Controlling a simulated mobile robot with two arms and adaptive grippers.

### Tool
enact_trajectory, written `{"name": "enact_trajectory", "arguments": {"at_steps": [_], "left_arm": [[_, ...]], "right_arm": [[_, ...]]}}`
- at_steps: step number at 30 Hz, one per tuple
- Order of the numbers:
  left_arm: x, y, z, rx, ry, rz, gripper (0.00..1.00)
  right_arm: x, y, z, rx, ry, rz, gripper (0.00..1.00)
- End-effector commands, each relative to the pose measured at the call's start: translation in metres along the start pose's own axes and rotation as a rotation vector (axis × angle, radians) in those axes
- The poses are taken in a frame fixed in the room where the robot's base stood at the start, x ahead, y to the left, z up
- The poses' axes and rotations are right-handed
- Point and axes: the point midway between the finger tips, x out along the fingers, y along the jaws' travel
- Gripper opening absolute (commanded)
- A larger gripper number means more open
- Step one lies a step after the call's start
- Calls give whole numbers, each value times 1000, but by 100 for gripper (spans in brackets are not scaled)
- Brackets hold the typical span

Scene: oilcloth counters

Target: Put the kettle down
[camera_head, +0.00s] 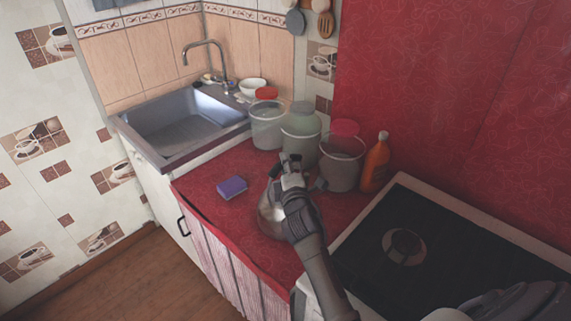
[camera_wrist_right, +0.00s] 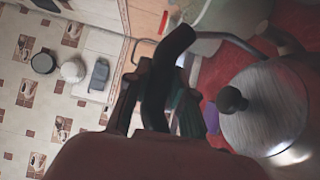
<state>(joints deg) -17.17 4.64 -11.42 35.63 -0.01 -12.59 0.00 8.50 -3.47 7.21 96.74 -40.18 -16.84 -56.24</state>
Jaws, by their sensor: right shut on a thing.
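The kettle (camera_head: 268,217) is a shiny metal one, over the red counter between the purple sponge and the stove. My right gripper (camera_head: 291,163) is above it, and its arm hides much of the kettle. In the right wrist view my right gripper (camera_wrist_right: 158,95) is shut on the dark kettle handle. The round metal lid with a dark knob (camera_wrist_right: 232,99) shows to the right of the handle there. I cannot tell whether the kettle's base touches the counter. My left gripper is not in view.
The red counter (camera_head: 225,160) holds a purple sponge (camera_head: 232,187), several jars (camera_head: 301,137) and an orange bottle (camera_head: 375,165) behind the kettle. A black-topped stove (camera_head: 450,235) is on the right, a metal sink (camera_head: 185,125) at the back left. Counter between sponge and sink is clear.

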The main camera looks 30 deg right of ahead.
Motion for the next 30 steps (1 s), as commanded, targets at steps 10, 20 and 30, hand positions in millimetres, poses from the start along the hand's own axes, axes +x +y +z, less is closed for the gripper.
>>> {"name": "enact_trajectory", "arguments": {"at_steps": [10,20,30], "left_arm": [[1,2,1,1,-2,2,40],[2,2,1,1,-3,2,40],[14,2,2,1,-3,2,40]], "right_arm": [[0,-1,0,0,0,0,48],[-18,-1,0,-1,1,-1,48],[-89,-2,0,0,0,-1,48]]}}
